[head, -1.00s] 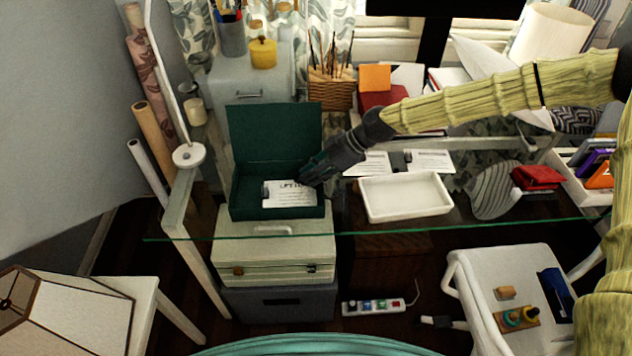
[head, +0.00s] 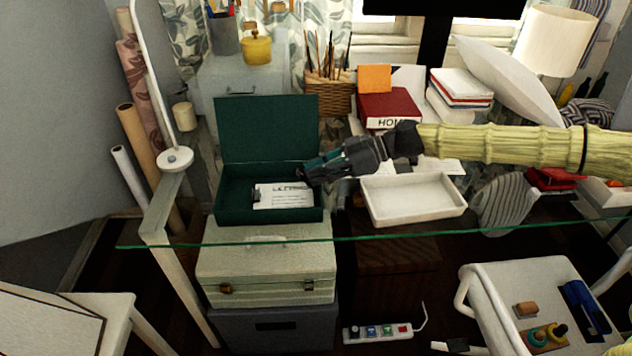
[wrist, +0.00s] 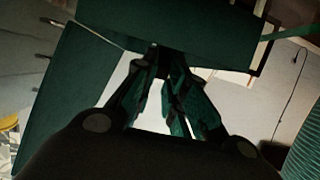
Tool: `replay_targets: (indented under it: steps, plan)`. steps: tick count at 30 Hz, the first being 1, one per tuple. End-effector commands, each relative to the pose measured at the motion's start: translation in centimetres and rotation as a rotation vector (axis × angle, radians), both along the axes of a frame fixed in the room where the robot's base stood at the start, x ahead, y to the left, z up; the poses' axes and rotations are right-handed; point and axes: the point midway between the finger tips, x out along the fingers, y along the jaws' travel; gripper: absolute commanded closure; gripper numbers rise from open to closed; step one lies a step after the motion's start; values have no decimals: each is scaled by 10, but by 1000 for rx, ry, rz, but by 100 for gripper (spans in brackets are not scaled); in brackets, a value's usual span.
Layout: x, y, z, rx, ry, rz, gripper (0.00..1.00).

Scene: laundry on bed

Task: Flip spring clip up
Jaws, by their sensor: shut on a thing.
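A white printed paper or card (head: 284,196) lies in the open green box (head: 235,209), whose lid (head: 268,128) stands up at the back. A small dark piece (head: 256,194) at the paper's left edge may be the spring clip; it is too small to be sure. My gripper (head: 303,176) reaches in from the right, its tips by the paper's upper right corner. In the wrist view the fingers (wrist: 171,72) come together on something small and dark that I cannot make out. White shows between and beside the fingers, and green panels lie beyond.
Behind are a red book (head: 388,105) and a brush basket (head: 328,95). A white pole base (head: 174,160) stands at left.

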Motion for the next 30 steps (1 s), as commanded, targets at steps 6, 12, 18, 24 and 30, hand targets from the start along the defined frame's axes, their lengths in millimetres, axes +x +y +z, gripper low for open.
replay_targets:
  steps: [6, 12, 18, 24, 30]
  plan:
    - [0, -3, -4, 46, 2, -1, 100]
    - [0, -3, -3, 67, 4, 1, 100]
    - [0, -4, -2, 72, 4, 1, 100]
    - [0, -4, -2, 72, 5, 1, 100]
    - [0, -4, -2, 72, 4, 1, 68]
